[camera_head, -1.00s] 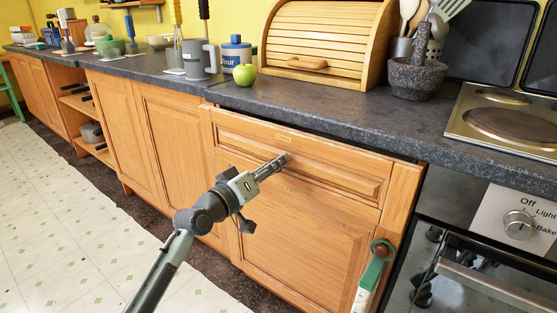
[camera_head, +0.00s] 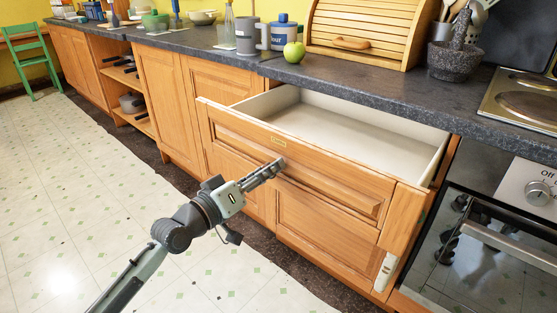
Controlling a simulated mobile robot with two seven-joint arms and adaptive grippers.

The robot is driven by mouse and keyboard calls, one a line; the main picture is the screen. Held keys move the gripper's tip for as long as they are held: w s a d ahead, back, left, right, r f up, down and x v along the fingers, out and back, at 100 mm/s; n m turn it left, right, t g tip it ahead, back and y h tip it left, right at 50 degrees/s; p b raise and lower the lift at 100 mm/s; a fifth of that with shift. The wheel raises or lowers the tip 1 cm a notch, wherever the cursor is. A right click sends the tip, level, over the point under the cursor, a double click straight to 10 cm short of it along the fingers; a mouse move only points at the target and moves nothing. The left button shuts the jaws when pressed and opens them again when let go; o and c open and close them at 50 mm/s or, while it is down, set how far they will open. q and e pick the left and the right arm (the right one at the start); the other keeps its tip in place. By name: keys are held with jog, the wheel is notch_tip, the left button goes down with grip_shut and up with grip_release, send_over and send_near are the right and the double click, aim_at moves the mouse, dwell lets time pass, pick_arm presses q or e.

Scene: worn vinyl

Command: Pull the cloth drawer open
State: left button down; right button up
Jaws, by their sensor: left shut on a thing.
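The wooden drawer (camera_head: 330,178) below the worktop stands well out from the cabinet, with its pale inside showing; the part of the inside in view looks empty. My right gripper is not in view.
The dark worktop (camera_head: 390,92) above holds a green apple (camera_head: 294,52), a grey mug (camera_head: 247,36), a bread bin (camera_head: 365,35) and a stone mortar (camera_head: 455,60). An oven (camera_head: 490,240) stands close at right. The tiled floor (camera_head: 70,200) at left is clear.

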pick_arm(q)
jog(key=shift+s+a, duration=0.45)
jog(key=shift+s, duration=0.15)
jog(key=c, duration=1.1)
grip_release()
jog(key=v, duration=1.2)
